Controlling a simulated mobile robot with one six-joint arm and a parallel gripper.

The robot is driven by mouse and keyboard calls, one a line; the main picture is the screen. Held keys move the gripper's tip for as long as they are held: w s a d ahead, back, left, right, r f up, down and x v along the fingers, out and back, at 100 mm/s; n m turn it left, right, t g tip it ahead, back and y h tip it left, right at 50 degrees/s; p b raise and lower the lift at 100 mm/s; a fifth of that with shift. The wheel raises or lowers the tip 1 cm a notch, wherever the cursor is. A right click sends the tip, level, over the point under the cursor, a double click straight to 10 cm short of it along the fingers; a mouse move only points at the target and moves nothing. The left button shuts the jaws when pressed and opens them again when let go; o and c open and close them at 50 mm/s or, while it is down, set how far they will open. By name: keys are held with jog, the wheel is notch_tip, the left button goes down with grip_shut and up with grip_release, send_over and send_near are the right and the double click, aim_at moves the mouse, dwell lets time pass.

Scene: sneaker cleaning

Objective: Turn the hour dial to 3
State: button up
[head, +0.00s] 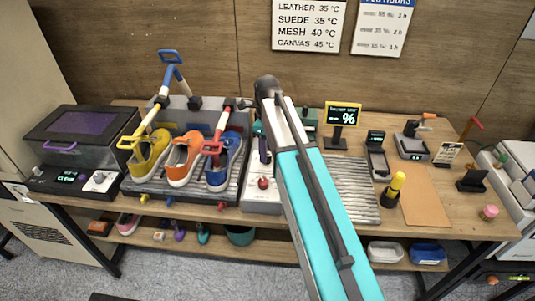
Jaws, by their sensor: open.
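No dial with a readable hour scale shows. A small dark knob on a white plate (99,181) sits at the front of the dark box with a purple window (85,124) on the left; it may be the hour dial. Its marks and setting are too small to read. A green-lit display (69,177) is left of the knob. My teal and white arm reaches up from the bottom right over the middle of the bench, well right of the knob. My gripper is not visible; it seems hidden behind the arm.
Yellow (150,155), orange (184,160) and blue (222,165) sneakers stand on a rack, with handled tools around them. A % display (343,115) stands behind a ribbed mat (352,190). A wall sign (383,25) lists hours.

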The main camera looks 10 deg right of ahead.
notch_tip(320, 180, up, 12)
jog(key=b, duration=0.2)
dwell(0.5)
jog(key=shift+s+f, duration=0.1)
jog(key=shift+s, duration=0.05)
